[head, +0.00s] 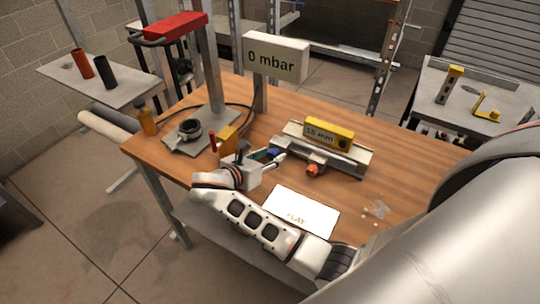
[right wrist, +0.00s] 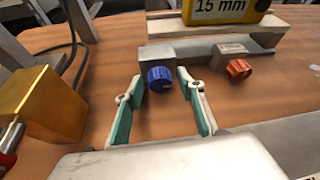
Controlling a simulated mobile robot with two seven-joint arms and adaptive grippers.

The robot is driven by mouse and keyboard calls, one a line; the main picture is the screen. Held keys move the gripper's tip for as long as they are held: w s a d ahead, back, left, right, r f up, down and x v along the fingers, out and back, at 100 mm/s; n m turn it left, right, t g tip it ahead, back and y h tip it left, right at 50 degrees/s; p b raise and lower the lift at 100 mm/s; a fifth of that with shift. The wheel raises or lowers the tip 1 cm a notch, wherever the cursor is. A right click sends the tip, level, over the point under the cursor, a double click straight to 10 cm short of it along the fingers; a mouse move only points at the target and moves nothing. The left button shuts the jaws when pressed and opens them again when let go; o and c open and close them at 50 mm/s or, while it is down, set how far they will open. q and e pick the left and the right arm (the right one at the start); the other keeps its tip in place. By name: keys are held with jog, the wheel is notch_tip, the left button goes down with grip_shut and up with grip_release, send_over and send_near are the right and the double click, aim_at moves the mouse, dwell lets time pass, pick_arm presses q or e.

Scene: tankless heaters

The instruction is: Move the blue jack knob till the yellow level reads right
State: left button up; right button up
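The yellow level (head: 329,131) rests on a grey rail stand (head: 351,157) on the wooden bench. Its label reads 15 mm in the right wrist view (right wrist: 220,7). The blue jack knob (right wrist: 159,78) is on the front left of the stand, and an orange knob (right wrist: 239,68) is to its right. My right gripper (right wrist: 160,92) is open, its two green-padded fingers spread on either side of the blue knob, with gaps visible. In the head view the right gripper (head: 264,157) is at the stand's left end. My left gripper is not in view.
A white card marked FLAT (head: 300,212) lies in front of the stand. A yellow block (head: 228,136) and a red-handled press (head: 176,27) are to the left. A sign (head: 275,56) reading 0 mbar stands behind. The bench's right part is fairly clear.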

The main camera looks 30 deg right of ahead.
jog(key=c, duration=0.8)
jog(key=shift+s+m+t+y, duration=0.15)
jog(key=shift+m+t+y, duration=0.35)
jog(key=shift+m+t, duration=0.5)
jog(key=shift+d+m, duration=0.1)
jog(key=shift+m, duration=0.8)
jog(key=o, duration=1.1)
notch_tip(320, 180, up, 10)
